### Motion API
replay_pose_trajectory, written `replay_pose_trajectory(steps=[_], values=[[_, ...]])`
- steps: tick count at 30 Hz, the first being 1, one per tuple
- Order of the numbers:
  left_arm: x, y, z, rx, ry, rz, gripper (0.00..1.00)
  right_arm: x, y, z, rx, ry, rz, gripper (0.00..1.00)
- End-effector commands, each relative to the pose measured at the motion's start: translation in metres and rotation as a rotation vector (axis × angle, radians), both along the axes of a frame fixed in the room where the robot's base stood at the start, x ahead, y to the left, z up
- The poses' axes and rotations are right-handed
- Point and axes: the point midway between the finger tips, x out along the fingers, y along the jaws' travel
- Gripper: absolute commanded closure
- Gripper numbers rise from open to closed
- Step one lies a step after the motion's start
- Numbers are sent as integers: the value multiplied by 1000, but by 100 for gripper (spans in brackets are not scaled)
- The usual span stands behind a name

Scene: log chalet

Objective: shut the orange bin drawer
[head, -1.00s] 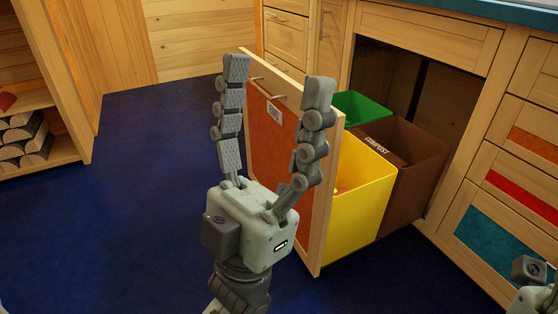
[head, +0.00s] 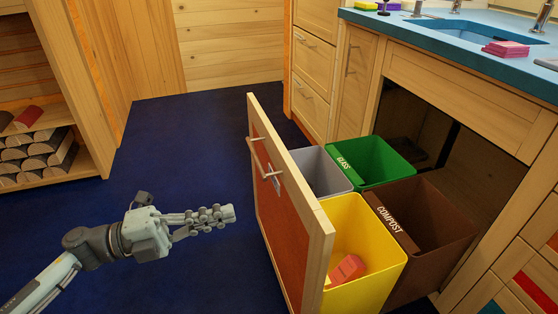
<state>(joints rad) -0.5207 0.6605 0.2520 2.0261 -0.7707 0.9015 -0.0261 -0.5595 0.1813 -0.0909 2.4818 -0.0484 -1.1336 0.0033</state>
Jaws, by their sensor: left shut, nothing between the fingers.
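The orange bin drawer (head: 285,225) stands pulled out from the cabinet under the sink. Its wood-framed front has an orange panel and a bar handle (head: 264,160), and faces left. Behind the front are a yellow bin (head: 365,240) with a reddish block (head: 346,269) inside, a brown compost bin (head: 425,225), a green glass bin (head: 375,160) and a grey bin (head: 320,170). My left gripper (head: 232,214) is shut and empty. It points right, toward the drawer front, and appears a little short of it. My right gripper is out of view.
The blue counter (head: 450,50) with a sink and a pink sponge stack (head: 505,49) is above the opening. A log shelf (head: 60,178) stands at the left. The blue floor (head: 190,130) around the left arm is clear.

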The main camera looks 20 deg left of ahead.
Motion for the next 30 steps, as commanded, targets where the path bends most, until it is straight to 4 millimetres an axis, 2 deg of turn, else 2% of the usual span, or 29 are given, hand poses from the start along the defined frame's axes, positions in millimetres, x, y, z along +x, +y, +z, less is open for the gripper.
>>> replay_pose_trajectory(steps=[3,8,14,21,30], values=[[4,16,-4,78,1,13,100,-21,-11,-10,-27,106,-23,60],[10,11,-7,94,0,15,100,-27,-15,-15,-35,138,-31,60],[30,-18,-5,91,-5,15,100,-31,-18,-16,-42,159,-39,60],[59,-62,-4,89,-3,15,100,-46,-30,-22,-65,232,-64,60],[81,-93,-6,90,-1,17,100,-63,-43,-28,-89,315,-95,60]])
